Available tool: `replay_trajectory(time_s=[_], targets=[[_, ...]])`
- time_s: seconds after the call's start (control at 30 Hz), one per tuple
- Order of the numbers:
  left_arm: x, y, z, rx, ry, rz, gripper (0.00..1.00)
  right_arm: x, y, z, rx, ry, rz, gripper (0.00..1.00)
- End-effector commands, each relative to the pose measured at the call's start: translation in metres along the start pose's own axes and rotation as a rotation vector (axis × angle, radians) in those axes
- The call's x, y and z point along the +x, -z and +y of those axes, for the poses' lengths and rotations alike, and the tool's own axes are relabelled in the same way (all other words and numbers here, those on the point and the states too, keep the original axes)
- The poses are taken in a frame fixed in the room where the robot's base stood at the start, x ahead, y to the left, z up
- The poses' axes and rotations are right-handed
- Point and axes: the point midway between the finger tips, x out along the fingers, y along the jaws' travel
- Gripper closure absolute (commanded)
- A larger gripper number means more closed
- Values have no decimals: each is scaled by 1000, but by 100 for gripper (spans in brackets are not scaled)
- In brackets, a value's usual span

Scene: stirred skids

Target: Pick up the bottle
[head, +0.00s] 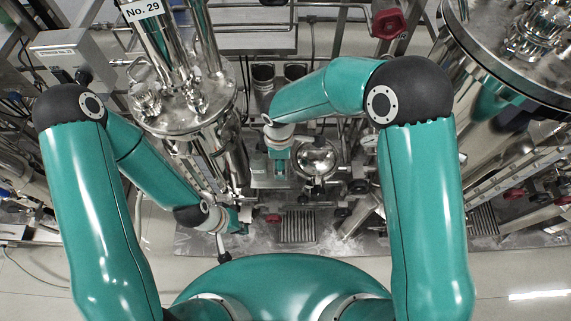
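I cannot make out a bottle for certain in the head view. My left gripper (236,222) is at the end of the left teal arm, low in the middle-left of the picture, in front of the steel equipment. It is small and seen at a steep angle, so I cannot tell whether its fingers are open or what lies between them. A small pale piece hangs beside it, too small to identify. My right gripper (278,162) points down near the picture's centre, close to the steel fittings. Its fingertips do not show clearly.
A steel vessel marked No. 29 (178,110) stands behind my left arm. A large round steel tank (515,60) is at the upper right, and a red handwheel (388,23) at the top. A floor grate (298,227) lies below centre. Pale floor (520,270) is clear at lower right.

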Motion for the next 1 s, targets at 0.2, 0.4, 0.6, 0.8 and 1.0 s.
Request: replay_trajectory(time_s=[0.2,0.4,0.6,0.8,1.0], targets=[[0,0,0,0,0,0,100,0,0,0,0,0,0,80],[0,0,0,0,0,0,100,0,0,0,0,-1,0,88],[0,0,0,0,0,0,100,-4,0,1,1,-2,0,88],[1,0,0,0,0,0,100,-20,0,1,1,-3,1,88],[2,0,-1,0,0,0,100,-54,0,2,1,-6,2,88]])
